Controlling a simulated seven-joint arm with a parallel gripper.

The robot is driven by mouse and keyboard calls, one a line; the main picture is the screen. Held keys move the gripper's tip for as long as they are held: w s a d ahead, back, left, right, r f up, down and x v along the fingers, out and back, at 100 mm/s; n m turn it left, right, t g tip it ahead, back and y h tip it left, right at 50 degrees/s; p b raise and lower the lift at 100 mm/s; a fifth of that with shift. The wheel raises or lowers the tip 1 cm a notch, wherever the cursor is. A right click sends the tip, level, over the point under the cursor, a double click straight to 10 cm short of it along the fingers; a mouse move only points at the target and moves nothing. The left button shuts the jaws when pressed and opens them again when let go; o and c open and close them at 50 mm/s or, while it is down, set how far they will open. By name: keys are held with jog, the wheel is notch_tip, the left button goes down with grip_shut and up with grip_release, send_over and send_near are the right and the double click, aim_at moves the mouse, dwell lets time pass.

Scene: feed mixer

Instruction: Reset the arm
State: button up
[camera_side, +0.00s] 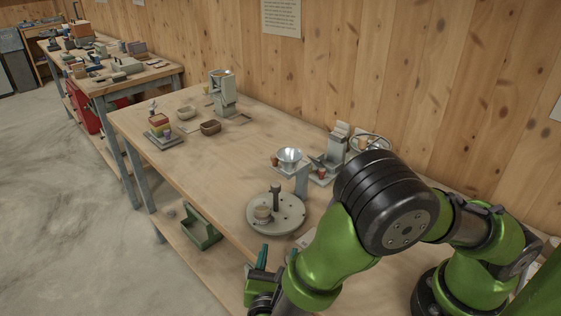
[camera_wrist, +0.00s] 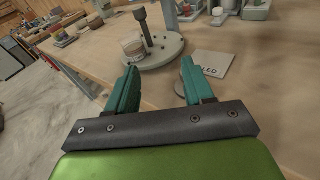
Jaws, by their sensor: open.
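My gripper (camera_side: 274,256) is at the front edge of the long wooden workbench (camera_side: 190,165) in the side view. In the wrist view its two teal fingers (camera_wrist: 157,90) are wide apart, with nothing between them. A round grey plate (camera_wrist: 152,57) with a dark upright post lies just beyond the fingertips. A small round tub (camera_wrist: 132,46) sits on that plate.
A metal bowl (camera_side: 289,156) on a stand and a grey machine (camera_side: 338,140) stand behind the plate. A white card (camera_wrist: 212,68) lies right of the plate. Farther off are a grey-green device (camera_side: 223,92), small bowls (camera_side: 210,128) and a tray of blocks (camera_side: 165,140). The bench middle is clear.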

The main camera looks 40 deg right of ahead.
jog(key=s+d+m+g, duration=0.1)
jog(key=d+m+g, duration=0.1)
jog(key=s+d+r+m+g+y, duration=0.1)
jog(key=m+g, duration=0.1)
jog(key=m, duration=0.1)
jog(key=s+d+m+g+y, duration=0.1)
jog(key=d+m+g, duration=0.1)
jog(key=g, duration=0.1)
jog(key=shift+s+d+r+m, duration=0.25)
jog(key=shift+s+d+m, duration=0.05)
jog(key=shift+s+d, duration=0.05)
jog(key=s+d+r+m+t+y, duration=0.1)
jog(key=d+r+m+y, duration=0.3)
jog(key=r+m, duration=0.5)
jog(key=s+d+r+m+t+y, duration=0.2)
jog(key=d+r+m+y, duration=0.3)
jog(key=r+m+y, duration=0.4)
jog(key=m, duration=0.3)
jog(key=shift+s+d+r+t, duration=0.2)
jog(key=shift+d+r+t, duration=0.1)
jog(key=shift+t, duration=0.1)
